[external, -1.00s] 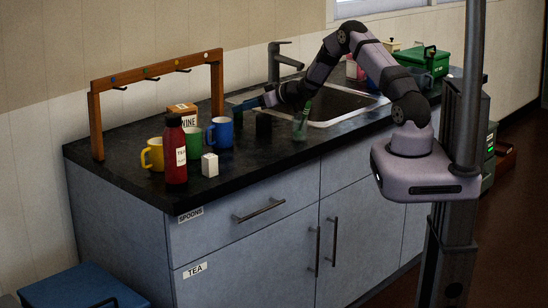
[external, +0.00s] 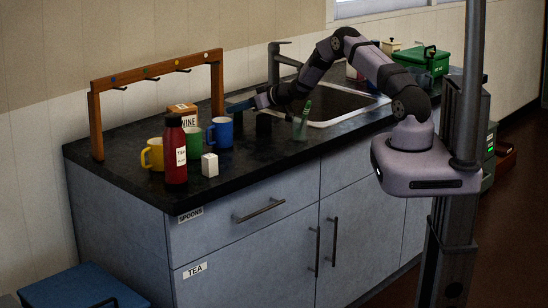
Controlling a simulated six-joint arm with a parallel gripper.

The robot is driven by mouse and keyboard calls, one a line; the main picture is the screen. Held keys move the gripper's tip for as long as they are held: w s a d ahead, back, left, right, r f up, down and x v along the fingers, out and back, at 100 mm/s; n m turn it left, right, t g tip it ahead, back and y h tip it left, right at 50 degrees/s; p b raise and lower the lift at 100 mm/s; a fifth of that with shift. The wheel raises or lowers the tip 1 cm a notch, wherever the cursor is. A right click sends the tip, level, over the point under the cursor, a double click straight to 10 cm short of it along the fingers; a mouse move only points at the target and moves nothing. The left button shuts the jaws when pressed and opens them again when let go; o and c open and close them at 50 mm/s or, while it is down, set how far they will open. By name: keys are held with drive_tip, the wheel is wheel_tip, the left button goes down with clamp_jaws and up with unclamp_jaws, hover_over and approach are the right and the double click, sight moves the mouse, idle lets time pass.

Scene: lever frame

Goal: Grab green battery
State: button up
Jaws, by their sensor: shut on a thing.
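No green battery can be made out in this view. Green things in view are a green mug (external: 194,142) on the near counter, a green stick (external: 306,108) standing in a clear glass (external: 298,129) by the sink, and a green box (external: 424,60) at the far right. My gripper (external: 238,106) is over the counter just above and behind the blue mug (external: 220,132). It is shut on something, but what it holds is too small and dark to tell.
A wooden rack (external: 96,125) with hooks stands behind the mugs. A yellow mug (external: 153,154), a red bottle (external: 175,152), a white block (external: 210,165) and a WINE box (external: 184,114) crowd the left. A dark cup (external: 263,125) stands below my wrist. The front counter is clear.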

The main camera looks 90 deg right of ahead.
wheel_tip(320, 180, up, 10)
drive_tip(key=shift+f, duration=0.1)
clamp_jaws()
drive_tip(key=shift+s+d, duration=0.1)
